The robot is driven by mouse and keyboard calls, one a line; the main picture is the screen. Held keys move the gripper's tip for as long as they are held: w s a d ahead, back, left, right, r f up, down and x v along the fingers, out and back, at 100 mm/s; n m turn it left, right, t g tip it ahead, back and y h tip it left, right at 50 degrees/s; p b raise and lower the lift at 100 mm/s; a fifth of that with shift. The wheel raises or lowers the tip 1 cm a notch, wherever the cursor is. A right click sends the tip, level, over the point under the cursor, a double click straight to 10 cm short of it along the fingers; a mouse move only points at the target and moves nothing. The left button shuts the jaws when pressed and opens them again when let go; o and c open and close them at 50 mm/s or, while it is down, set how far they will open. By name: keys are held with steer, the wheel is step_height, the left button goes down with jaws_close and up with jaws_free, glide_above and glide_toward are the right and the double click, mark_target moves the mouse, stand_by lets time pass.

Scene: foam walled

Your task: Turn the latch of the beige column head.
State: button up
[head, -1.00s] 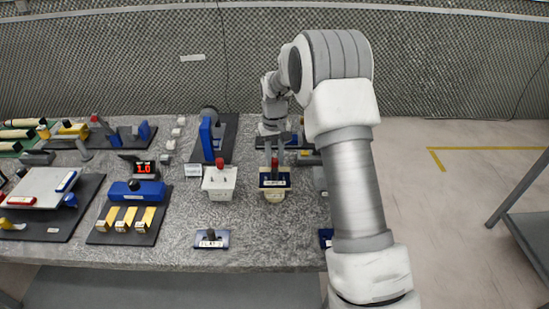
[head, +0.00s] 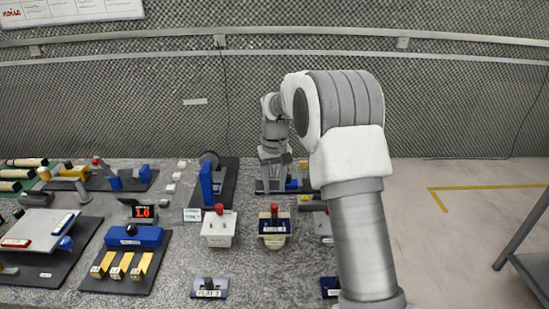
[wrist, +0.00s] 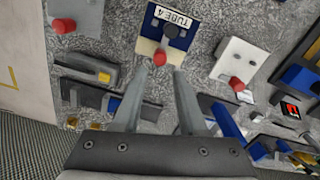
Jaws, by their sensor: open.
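The beige column head (head: 273,240) stands on the table in the head view, with a dark blue top and a red knob. In the wrist view the beige column head (wrist: 157,48) is at top centre, with a blue face, a "TUBE 4" label, a dark round part and the red knob at its near edge. My gripper (wrist: 160,74) is open and empty. In the wrist view its fingertips lie just below the red knob in the picture; contact cannot be told. In the head view my gripper (head: 275,182) is behind the column head, apart from it.
A white column head (head: 218,230) with a red knob stands to the left. A grey one (head: 323,228) is on the right, partly hidden by my arm. A blue upright fixture (head: 207,183) stands behind left. Small labelled blocks (head: 209,288) sit in front.

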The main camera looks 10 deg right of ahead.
step_height(320, 180, up, 10)
stand_by(0.3)
steer(key=s+r+t, duration=0.1)
steer(key=s+r, duration=0.4)
steer(key=s, duration=0.3)
steer(key=s+r+t, duration=0.2)
steer(key=s+r, duration=0.3)
steer(key=s, duration=0.3)
steer(key=s+f+t, duration=0.1)
steer(key=s+f, duration=0.1)
steer(key=s, duration=0.7)
steer(key=s+f+t, duration=0.1)
steer(key=s+f, duration=0.1)
steer(key=s, duration=0.7)
steer(key=shift+m+t, duration=0.3)
